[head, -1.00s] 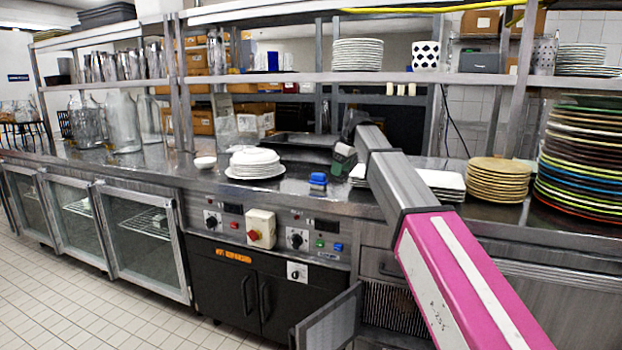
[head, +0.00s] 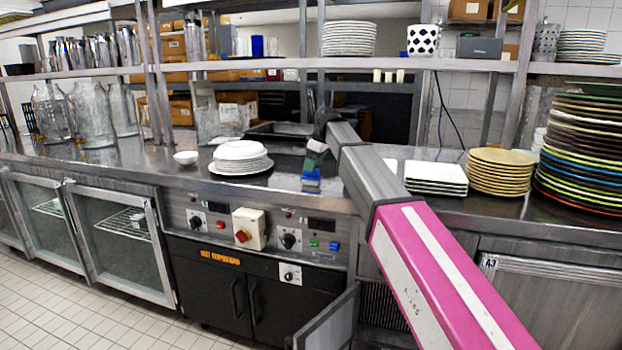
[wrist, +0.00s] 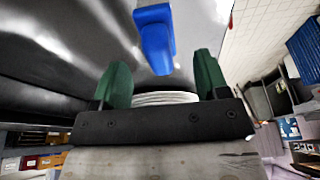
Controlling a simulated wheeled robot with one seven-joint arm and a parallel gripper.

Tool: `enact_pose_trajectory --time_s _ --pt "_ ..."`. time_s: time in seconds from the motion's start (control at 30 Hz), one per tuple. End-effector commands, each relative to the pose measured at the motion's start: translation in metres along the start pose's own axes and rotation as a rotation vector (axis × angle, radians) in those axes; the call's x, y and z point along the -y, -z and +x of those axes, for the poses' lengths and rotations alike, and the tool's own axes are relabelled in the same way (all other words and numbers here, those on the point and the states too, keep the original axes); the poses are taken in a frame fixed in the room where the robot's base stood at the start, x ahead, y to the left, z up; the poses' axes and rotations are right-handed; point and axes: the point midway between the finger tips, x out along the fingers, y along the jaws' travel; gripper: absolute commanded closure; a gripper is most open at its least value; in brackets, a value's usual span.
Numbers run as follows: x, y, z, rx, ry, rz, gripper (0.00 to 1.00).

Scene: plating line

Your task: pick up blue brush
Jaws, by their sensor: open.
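The blue brush (head: 311,181) lies on the steel counter (head: 290,205), close to its front edge. In the wrist view the blue brush (wrist: 155,38) shows ahead of the fingers, roughly centred between them and apart from them. My gripper (wrist: 160,80) has two green fingers spread wide with nothing between them. In the head view my gripper (head: 314,160) is just above the brush, partly overlapping it, so the brush's upper part is hidden there.
A stack of white plates (head: 240,158) stands to the left of the brush, with a small white bowl (head: 186,157) beyond. White square plates (head: 436,178), tan plates (head: 499,172) and a tall coloured plate stack (head: 585,150) stand right. A shelf (head: 400,63) runs above the counter.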

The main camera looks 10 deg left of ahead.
Motion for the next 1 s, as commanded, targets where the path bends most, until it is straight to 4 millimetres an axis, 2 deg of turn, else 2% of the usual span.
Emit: enact_pose_trajectory --time_s 0.33,0.6,0.63,0.7,0.8,1.0 --pt "-0.001 0.000 0.043 0.001 0.001 0.000 0.32" --pt "-0.001 0.001 0.049 0.000 0.000 0.000 0.32" --pt "-0.001 0.001 0.049 0.000 0.000 0.000 0.35" --pt "-0.001 0.001 0.049 0.000 0.000 0.000 0.58" --pt "-0.001 0.001 0.049 0.000 0.000 0.000 0.87" --pt "-0.001 0.001 0.048 0.000 0.000 0.000 0.87"
